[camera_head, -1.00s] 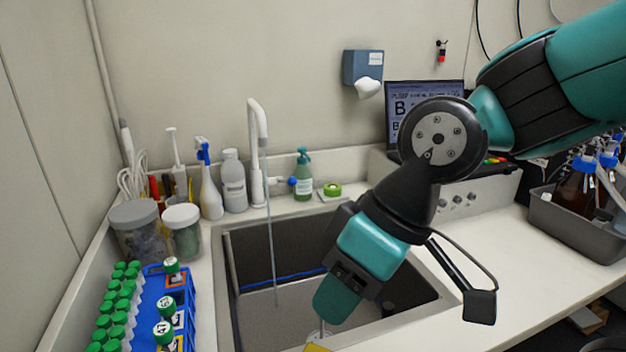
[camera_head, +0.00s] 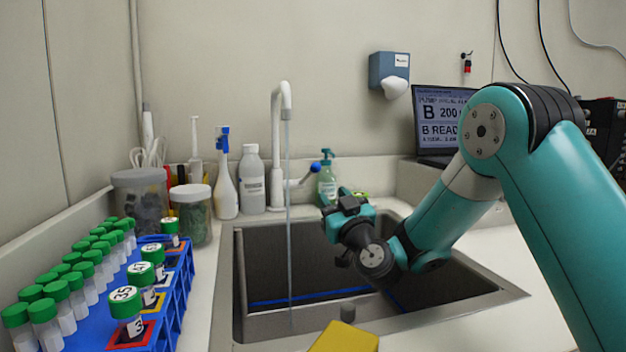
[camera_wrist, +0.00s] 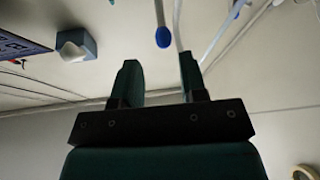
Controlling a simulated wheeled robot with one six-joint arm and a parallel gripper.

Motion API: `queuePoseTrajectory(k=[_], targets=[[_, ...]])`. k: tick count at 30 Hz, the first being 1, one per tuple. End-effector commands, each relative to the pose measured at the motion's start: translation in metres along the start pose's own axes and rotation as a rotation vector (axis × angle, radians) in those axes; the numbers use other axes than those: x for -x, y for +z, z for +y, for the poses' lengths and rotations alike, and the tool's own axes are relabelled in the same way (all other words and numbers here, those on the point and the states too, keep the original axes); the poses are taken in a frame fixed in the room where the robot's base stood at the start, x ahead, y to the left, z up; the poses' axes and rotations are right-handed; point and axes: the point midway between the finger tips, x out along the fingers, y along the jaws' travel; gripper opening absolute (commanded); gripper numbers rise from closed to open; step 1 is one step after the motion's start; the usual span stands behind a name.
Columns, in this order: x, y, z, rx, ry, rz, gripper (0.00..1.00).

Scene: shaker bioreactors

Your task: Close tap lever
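The white tap (camera_head: 277,150) stands at the back edge of the sink (camera_head: 240,290), with a thin stream of water (camera_head: 289,225) falling from its spout. Its lever (camera_head: 300,182) sticks out to the right and ends in a blue knob. In the wrist view the lever's blue tip (camera_wrist: 163,37) lies beyond my gripper, roughly in line with the space between the fingers. My gripper (camera_wrist: 160,68) is open and empty, with no contact visible. In the head view my gripper (camera_head: 345,205) is over the sink, right of and below the lever; its fingertips are hard to make out.
A green soap bottle (camera_head: 327,180) stands just right of the lever. A white bottle (camera_head: 251,182) and a spray bottle (camera_head: 225,185) stand left of the tap. A blue tube rack (camera_head: 180,290) is at the left; a yellow object (camera_head: 345,338) lies at the front.

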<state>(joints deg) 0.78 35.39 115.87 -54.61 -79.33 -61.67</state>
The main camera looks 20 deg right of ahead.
Motion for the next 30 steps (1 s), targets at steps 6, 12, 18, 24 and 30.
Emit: queuePoseTrajectory(k=[6,12,18,24,30], targets=[[-0.026,-0.009,0.001,-0.002,-0.003,-0.002,0.39],[-0.048,-0.009,0.0,-0.002,-0.005,-0.002,0.39],[-0.067,-0.009,0.0,-0.002,-0.005,-0.003,0.39],[-0.085,-0.009,0.0,-0.002,-0.005,-0.002,0.39],[-0.1,-0.008,-0.001,-0.003,-0.006,-0.003,0.39]])
